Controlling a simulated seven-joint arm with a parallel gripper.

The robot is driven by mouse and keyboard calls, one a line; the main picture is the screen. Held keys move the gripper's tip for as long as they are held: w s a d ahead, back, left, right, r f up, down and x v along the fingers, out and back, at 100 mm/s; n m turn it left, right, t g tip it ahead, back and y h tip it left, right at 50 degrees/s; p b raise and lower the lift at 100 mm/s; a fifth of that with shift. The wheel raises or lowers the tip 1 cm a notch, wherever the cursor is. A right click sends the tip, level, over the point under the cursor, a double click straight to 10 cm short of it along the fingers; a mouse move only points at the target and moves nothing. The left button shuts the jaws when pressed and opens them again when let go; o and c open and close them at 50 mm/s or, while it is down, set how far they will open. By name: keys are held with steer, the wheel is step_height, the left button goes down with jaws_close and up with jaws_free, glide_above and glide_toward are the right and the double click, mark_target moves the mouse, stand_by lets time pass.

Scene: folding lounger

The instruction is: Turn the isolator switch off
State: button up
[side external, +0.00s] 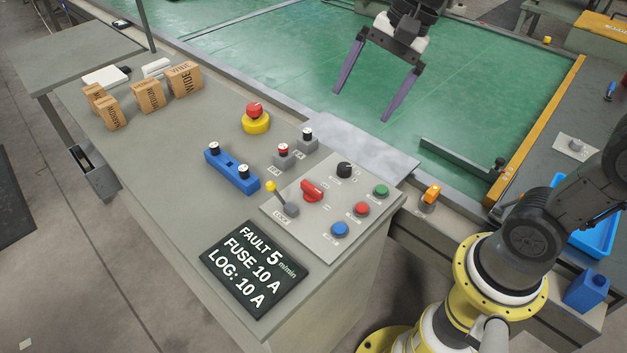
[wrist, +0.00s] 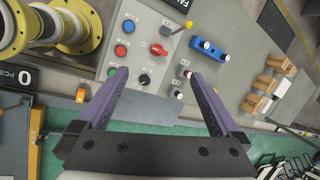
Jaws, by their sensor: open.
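The likely isolator switch is a red rotary handle (side external: 313,190) on a light grey control panel (side external: 330,240) set on the grey bench; its label is too small to read. It also shows in the wrist view (wrist: 160,49), beyond the fingertips and roughly between them. A yellow-tipped lever (side external: 277,192), marked with a word like LOCK, stands beside it. My gripper (side external: 361,106) is open and empty, with two purple fingers, raised over the green mat side behind the panel. In the wrist view the open fingers (wrist: 159,77) touch nothing.
The panel also has a black knob (side external: 344,170) and green (side external: 381,191), red (side external: 361,209) and blue (side external: 340,230) buttons. Nearby stand a blue fuse holder (side external: 232,170), a red-and-yellow emergency button (side external: 255,118), a black sign (side external: 254,270) and wooden blocks (side external: 148,95).

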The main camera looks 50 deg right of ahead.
steer(key=w+f+m+g+y, duration=0.1)
steer(key=w+f+m+g, duration=0.15)
steer(key=w+f, duration=0.5)
steer(key=m, duration=0.2)
glide_toward(312, 186)
steer(key=shift+n+g, duration=0.25)
steer(key=shift+g, duration=0.1)
steer(key=x, duration=0.8)
steer(key=shift+w+a+f, duration=0.1)
steer(key=shift+w+f, duration=0.2)
steer(key=shift+f, duration=0.05)
steer(key=shift+c, duration=0.2)
steer(key=c, duration=1.3)
steer(key=shift+o, duration=0.2)
